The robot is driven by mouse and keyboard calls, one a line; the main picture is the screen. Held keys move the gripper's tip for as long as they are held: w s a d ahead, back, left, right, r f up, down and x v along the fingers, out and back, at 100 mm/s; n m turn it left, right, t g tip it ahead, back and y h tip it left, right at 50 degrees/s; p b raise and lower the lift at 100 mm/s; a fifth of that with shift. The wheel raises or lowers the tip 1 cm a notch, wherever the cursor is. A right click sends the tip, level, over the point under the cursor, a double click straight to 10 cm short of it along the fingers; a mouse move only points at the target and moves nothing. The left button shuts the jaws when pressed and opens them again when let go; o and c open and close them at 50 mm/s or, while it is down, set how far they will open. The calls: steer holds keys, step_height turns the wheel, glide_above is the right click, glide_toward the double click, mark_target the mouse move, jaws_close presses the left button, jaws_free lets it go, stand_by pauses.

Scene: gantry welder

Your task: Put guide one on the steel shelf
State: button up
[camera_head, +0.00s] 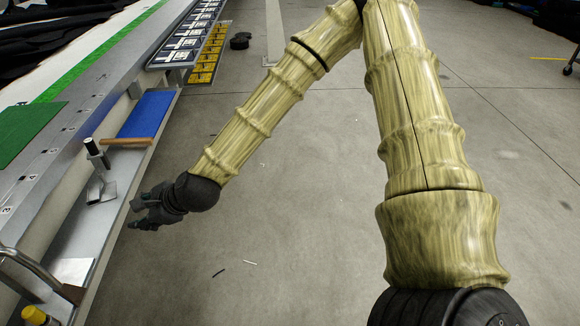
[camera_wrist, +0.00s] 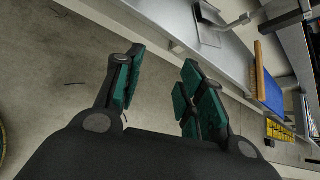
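The steel shelf (camera_head: 103,235) is a long grey ledge at the left in the head view. It also shows at the top of the wrist view (camera_wrist: 232,62). I cannot tell which object is guide one. A metal piece with a dark upright handle (camera_head: 97,158) stands on the shelf. A brown bar (camera_head: 126,141) lies at the near edge of a blue mat (camera_head: 147,112) further along. My gripper (camera_head: 136,213) is just right of the shelf's edge, over the floor. In the wrist view my gripper (camera_wrist: 160,85) is open, with nothing visible between its fingers.
A grey workbench (camera_head: 60,150) with green mats runs above and left of the shelf. A light sheet (camera_head: 72,271), a yellow-capped item (camera_head: 34,316) and a curved metal rail (camera_head: 35,272) are at the lower left. The floor on the right is open.

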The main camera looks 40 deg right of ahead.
steer(key=s+d+f+n+g+h, duration=0.1)
steer(key=s+d+f+n+g, duration=0.3)
steer(key=s+f, duration=0.6)
steer(key=s+d+f+n+g+h, duration=0.15)
steer(key=s+f+n, duration=0.5)
steer(key=f, duration=0.65)
steer(key=s+d+f+n+g+h, duration=0.1)
steer(key=s+d+f+n+h, duration=0.1)
steer(key=s+d+f+n, duration=0.3)
steer(key=s+d+f+n+g+h, duration=0.1)
steer(key=s+d+f+n, duration=0.4)
steer(key=s, duration=0.9)
steer(key=shift+d+f+n+g+h, duration=0.35)
steer(key=shift+d+n+g, duration=0.3)
steer(key=shift+n, duration=0.5)
